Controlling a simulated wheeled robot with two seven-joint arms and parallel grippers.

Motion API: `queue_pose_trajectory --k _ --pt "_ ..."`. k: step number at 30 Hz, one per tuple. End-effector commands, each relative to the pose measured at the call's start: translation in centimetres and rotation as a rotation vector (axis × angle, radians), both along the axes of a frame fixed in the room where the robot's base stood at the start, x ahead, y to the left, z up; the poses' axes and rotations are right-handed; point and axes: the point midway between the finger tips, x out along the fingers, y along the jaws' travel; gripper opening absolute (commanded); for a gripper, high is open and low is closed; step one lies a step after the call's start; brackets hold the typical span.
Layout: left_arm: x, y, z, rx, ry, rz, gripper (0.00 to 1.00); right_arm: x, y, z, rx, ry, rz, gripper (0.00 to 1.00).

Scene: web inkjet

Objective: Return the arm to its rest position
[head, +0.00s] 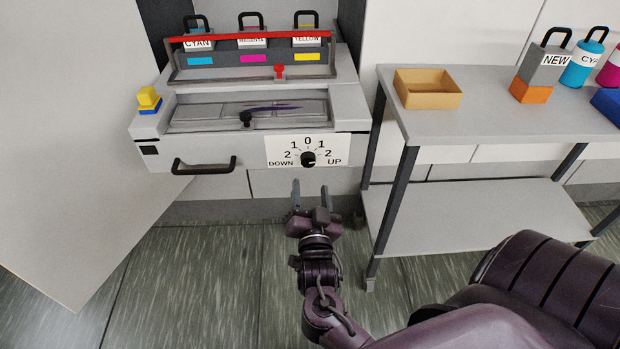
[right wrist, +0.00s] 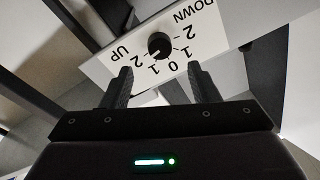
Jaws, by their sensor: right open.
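My right gripper (head: 310,190) is open and empty, in front of and below the printer's dial panel (head: 292,150). Its two dark fingers point up toward the panel with a gap between them. The black dial knob (head: 308,158) sits on the white panel marked DOWN and UP. In the right wrist view, the knob (right wrist: 160,45) shows beyond and between the open fingers (right wrist: 163,85), apart from them. My left gripper is not in view.
The printer (head: 350,118) has a black handle (head: 204,166), a red bar (head: 250,37) and cyan, magenta and yellow cartridges. A grey cart (head: 440,124) at right bears an orange tray (head: 427,97) and a NEW cartridge (head: 545,66). A large pale panel (head: 70,150) stands at left.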

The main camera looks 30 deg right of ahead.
Motion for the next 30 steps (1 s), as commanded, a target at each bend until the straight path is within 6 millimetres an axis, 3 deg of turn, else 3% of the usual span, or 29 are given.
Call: queue_pose_trajectory --k 20,25,30 --pt "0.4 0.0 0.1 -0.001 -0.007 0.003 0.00 -0.5 0.4 -0.3 0.003 0.013 0.007 0.55" --pt "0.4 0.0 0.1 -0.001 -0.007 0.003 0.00 0.1 2.2 -3.4 0.046 0.197 0.112 0.55" --pt "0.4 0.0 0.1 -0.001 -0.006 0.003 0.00 -1.3 6.8 -9.3 0.074 0.587 0.346 0.55"
